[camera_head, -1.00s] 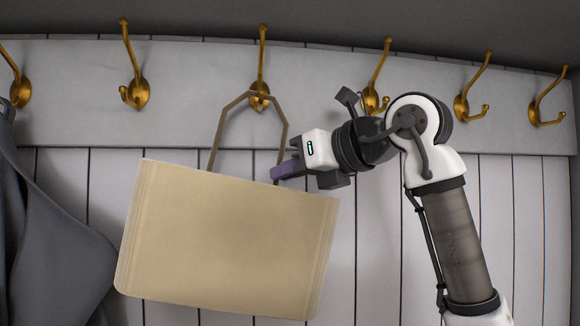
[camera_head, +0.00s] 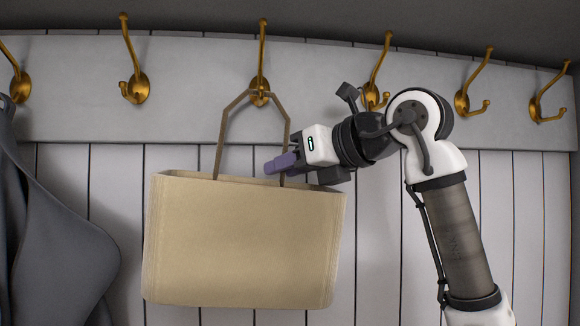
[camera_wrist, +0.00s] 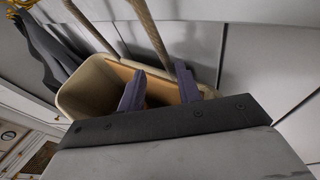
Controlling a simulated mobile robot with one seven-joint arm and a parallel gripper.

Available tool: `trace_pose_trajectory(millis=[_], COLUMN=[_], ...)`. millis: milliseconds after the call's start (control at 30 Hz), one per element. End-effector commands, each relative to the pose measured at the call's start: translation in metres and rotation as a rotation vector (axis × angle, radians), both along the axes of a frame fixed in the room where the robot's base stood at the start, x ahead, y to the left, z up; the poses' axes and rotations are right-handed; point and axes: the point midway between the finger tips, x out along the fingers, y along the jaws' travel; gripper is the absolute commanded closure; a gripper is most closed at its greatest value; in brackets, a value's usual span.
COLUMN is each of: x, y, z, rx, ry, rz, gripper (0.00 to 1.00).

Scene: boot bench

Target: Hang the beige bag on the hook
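The beige bag (camera_head: 245,240) hangs nearly level in front of the panelled wall, with its brown strap (camera_head: 222,135) rising in a loop. The top of the loop meets the lower part of a brass hook (camera_head: 262,55), and the strap appears to hang on it. My gripper (camera_head: 278,163) is at the right side of the strap, just above the bag's rim. In the wrist view its purple fingers (camera_wrist: 160,88) are apart, with one strap end between them, over the open mouth of the bag (camera_wrist: 88,92). Whether a finger touches the strap is unclear.
A dark grey garment (camera_head: 55,225) hangs at the far left. The wall right of my arm is clear.

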Motion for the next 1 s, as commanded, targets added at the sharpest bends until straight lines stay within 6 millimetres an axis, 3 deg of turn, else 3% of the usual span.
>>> trace_pose_trajectory(millis=[233, 367, 800, 1000], x=[-0.001, -0.009, -0.068, -0.082], y=[-0.001, -0.012, -0.083, -0.1], z=[-0.001, 0.001, 0.024, 0.03], rx=[-0.002, -0.002, 0.0, 0.0], ry=[0.002, 0.0, 0.001, 0.0], rz=[-0.001, -0.004, -0.004, -0.002], gripper=[0.66, 0.66, 0.66, 0.66])
